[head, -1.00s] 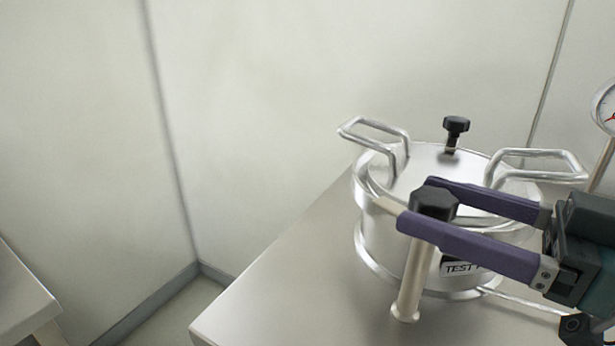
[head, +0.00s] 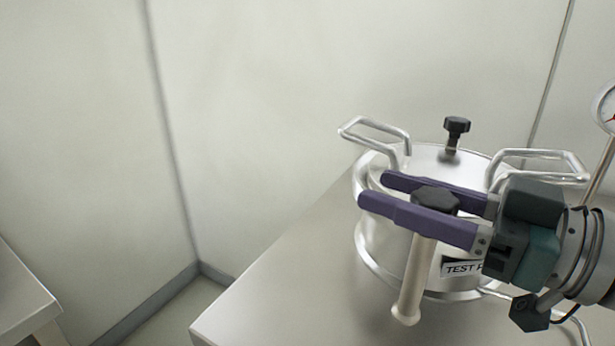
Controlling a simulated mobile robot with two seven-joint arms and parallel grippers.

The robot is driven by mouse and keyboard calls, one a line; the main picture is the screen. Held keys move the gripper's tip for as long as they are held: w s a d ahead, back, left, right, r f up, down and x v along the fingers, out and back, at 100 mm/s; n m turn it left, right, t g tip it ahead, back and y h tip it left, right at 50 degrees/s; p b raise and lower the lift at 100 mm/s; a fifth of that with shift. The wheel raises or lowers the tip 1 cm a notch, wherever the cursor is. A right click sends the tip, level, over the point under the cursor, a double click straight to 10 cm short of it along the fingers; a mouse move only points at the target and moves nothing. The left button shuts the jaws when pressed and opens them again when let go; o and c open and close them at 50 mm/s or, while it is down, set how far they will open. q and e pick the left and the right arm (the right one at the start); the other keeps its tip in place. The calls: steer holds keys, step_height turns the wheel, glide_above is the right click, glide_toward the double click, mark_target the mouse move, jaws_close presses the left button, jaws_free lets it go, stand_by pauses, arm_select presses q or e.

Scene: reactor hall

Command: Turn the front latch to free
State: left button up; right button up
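The front latch (head: 409,285) stands at the front of a steel pot as a pale upright post with a black faceted knob (head: 435,200) on top. My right gripper (head: 374,190) comes in from the right, its two purple fingers pointing left. One finger passes on the near side of the knob and one on the far side, just under its level, with the tips beyond it to the left. A narrow gap shows between the fingers. Whether they touch the latch is hidden by the knob and the near finger. My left gripper is not in view.
The steel pot (head: 376,247) has a lid with two loop handles (head: 375,128) and a second black knob (head: 456,125) at the back. It stands on a metal table (head: 290,295). A gauge (head: 606,105) rises at the right edge. Table space left of the pot is clear.

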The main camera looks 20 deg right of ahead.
jaws_close()
steer(key=shift+n+y, duration=0.3)
steer(key=n+g+y+b, duration=0.2)
steer(key=g+y, duration=0.1)
steer(key=s+a+n+g+y, duration=0.1)
steer(key=n+g, duration=0.1)
steer(key=shift+y+b, duration=0.3)
steer(key=shift+b, duration=0.1)
steer(key=o, duration=0.6)
jaws_free()
steer(key=shift+w+d, duration=0.1)
